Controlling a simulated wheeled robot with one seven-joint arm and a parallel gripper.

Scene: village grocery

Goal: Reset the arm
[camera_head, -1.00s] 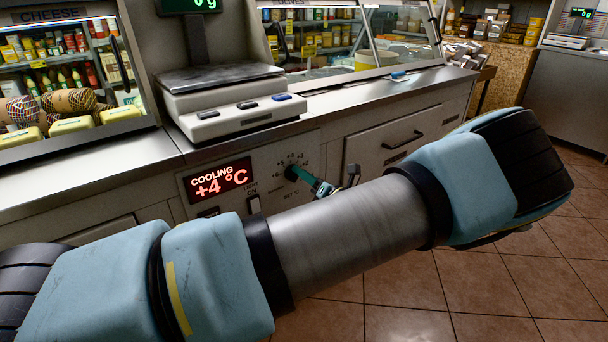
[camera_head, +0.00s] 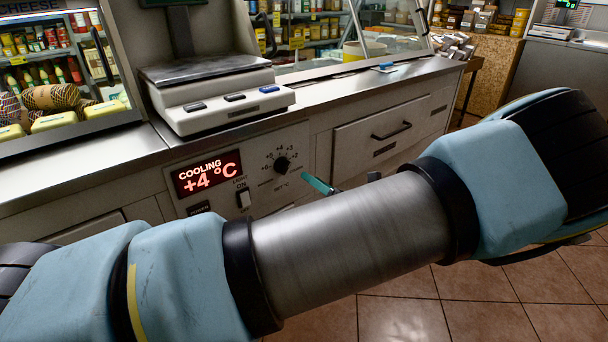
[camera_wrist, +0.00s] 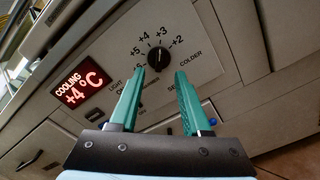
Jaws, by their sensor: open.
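My gripper (camera_wrist: 160,103) is open and empty in the wrist view, its two green fingers spread apart. It points toward the cooling panel. The black dial (camera_wrist: 158,58) lies beyond the fingertips, with clear space between. In the head view one green finger (camera_head: 318,185) shows to the right of and below the dial (camera_head: 281,164), apart from it; the rest of the gripper is mostly hidden behind my arm. The red display (camera_head: 208,174) reads "COOLING +4 °C". A light switch (camera_head: 244,198) sits beside it.
A scale (camera_head: 218,95) stands on the steel counter (camera_head: 330,103) above the panel. A glass cheese case is at the left. A drawer with a black handle (camera_head: 392,131) is right of the panel. Tiled floor (camera_head: 400,316) is open at the lower right.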

